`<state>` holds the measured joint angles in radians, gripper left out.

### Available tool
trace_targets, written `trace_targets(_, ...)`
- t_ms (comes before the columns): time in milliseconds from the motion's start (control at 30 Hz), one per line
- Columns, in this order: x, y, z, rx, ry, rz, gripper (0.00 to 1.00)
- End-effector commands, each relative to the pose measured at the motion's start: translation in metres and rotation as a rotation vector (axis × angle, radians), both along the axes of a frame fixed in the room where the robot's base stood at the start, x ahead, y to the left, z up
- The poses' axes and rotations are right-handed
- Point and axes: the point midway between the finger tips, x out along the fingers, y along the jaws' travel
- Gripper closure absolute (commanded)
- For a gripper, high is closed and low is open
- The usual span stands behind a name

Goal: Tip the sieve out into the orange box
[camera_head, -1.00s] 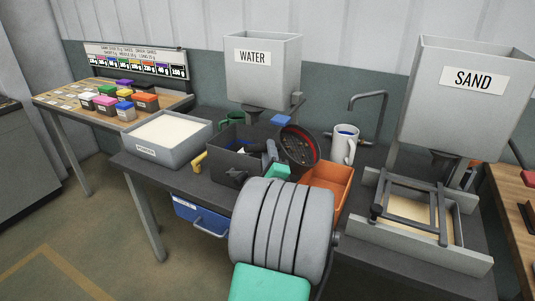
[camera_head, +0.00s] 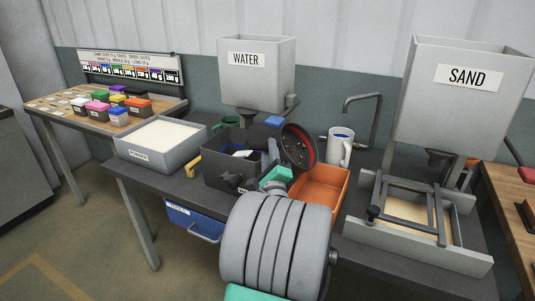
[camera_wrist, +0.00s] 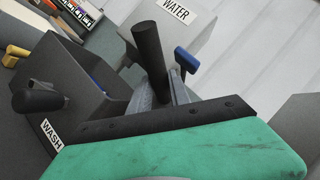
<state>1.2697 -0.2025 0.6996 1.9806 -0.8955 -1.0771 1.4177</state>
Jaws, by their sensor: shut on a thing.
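The sieve (camera_head: 300,147) is a dark round disc with a red rim, tilted steeply near the back left of the orange box (camera_head: 343,193). The open orange box stands on the dark bench, partly hidden by my arm. My gripper (camera_head: 273,152) is left of the sieve and shut on its handle. In the wrist view, a dark round handle (camera_wrist: 147,45) rises between the fingers of my gripper (camera_wrist: 165,92). The sieve's disc does not show clearly there. I cannot tell whether anything is in the sieve or falling from it.
A grey box (camera_head: 222,171), labelled WASH in the wrist view, holds tools just left of my gripper. A white mug (camera_head: 340,150) stands behind the orange box. The WATER hopper (camera_head: 256,80) is behind, the SAND hopper (camera_head: 455,110) and a framed tray (camera_head: 408,242) are at right.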

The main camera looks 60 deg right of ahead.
Motion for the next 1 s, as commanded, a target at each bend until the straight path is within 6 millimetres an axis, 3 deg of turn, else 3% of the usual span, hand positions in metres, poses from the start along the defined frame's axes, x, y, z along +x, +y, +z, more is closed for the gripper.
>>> trace_targets(1000,-0.021,-0.002,0.014,0.012,-0.209,0.0,1.0)
